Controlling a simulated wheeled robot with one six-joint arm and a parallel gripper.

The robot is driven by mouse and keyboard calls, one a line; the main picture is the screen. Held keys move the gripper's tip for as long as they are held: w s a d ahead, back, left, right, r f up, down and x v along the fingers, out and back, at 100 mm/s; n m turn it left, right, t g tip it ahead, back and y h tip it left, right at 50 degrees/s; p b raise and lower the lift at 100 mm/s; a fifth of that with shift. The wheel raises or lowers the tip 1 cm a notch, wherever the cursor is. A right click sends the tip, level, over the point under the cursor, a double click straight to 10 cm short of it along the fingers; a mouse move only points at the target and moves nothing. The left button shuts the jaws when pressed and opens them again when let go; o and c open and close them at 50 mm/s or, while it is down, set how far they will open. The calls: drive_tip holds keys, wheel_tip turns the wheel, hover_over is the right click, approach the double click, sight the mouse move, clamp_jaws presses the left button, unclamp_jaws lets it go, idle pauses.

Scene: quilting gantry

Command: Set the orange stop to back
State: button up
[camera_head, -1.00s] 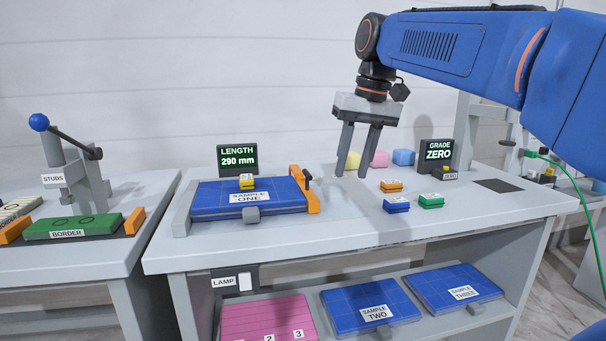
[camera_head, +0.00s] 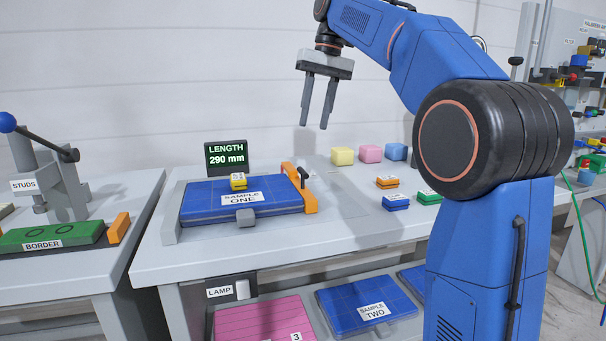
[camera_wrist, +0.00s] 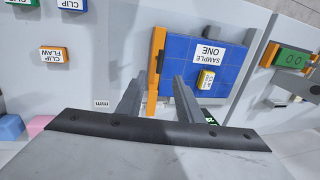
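The orange stop (camera_head: 299,191) stands upright at the right end of the blue SAMPLE ONE panel (camera_head: 212,206), with a small black handle on it. In the wrist view the orange stop (camera_wrist: 155,62) runs along the edge of the panel (camera_wrist: 186,58). My gripper (camera_head: 315,120) is open and empty, well above the bench, above and a little right of the stop in the head view. In the wrist view its two fingers are spread apart (camera_wrist: 158,84), with the stop seen between and beyond them.
A LENGTH display (camera_head: 226,157) reading 290 mm stands behind the panel. A yellow clip (camera_head: 238,182) sits on the panel; a grey block (camera_head: 245,216) is at its front edge. Orange (camera_head: 387,182) and blue (camera_head: 396,203) clips lie to the right. A green BORDER board (camera_head: 52,236) is left.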

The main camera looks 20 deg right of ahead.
sight(304, 173)
drive_tip(key=a+f, duration=0.1)
drive_tip(key=f, duration=0.4)
drive_tip(key=a+f, duration=0.1)
drive_tip(key=f, duration=0.4)
drive_tip(key=a+f, duration=0.1)
drive_tip(key=f, duration=0.4)
drive_tip(key=shift+c, duration=0.2)
clamp_jaws()
